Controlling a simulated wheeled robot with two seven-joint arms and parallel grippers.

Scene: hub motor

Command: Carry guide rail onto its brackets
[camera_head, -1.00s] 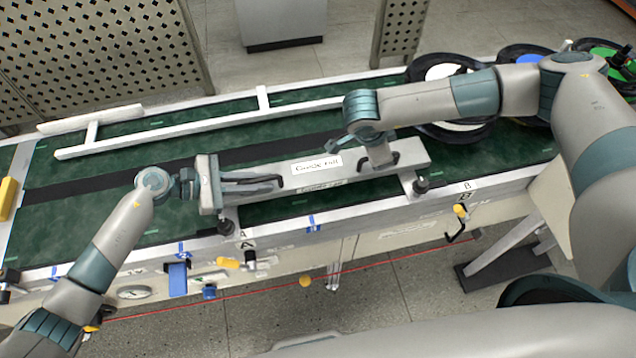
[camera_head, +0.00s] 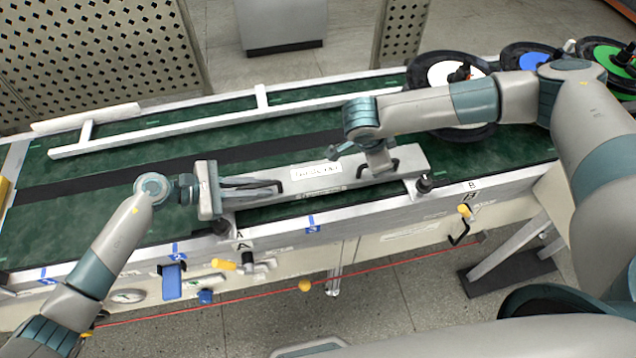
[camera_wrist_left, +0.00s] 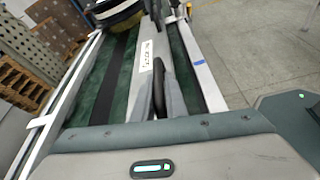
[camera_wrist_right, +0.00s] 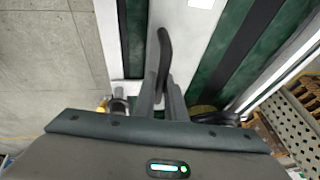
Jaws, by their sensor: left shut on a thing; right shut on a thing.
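The guide rail (camera_head: 345,178) is a long silver bar with a white label. It lies lengthwise over the near edge of the green conveyor. My left gripper (camera_head: 278,187) is shut on the rail's left part, at a dark handle that shows in the left wrist view (camera_wrist_left: 158,90). My right gripper (camera_head: 385,165) is shut on the dark handle near the right end, seen in the right wrist view (camera_wrist_right: 164,62). Bracket A (camera_head: 221,228) is below the rail's left end, and bracket B (camera_head: 424,186) is by its right end. Whether the rail touches them is unclear.
A far side rail (camera_head: 200,124) runs along the conveyor's back edge. Black reels with white, blue and green centres (camera_head: 455,75) stand at the right end. Yellow-handled clamps (camera_head: 224,264) sit on the front side below A and B.

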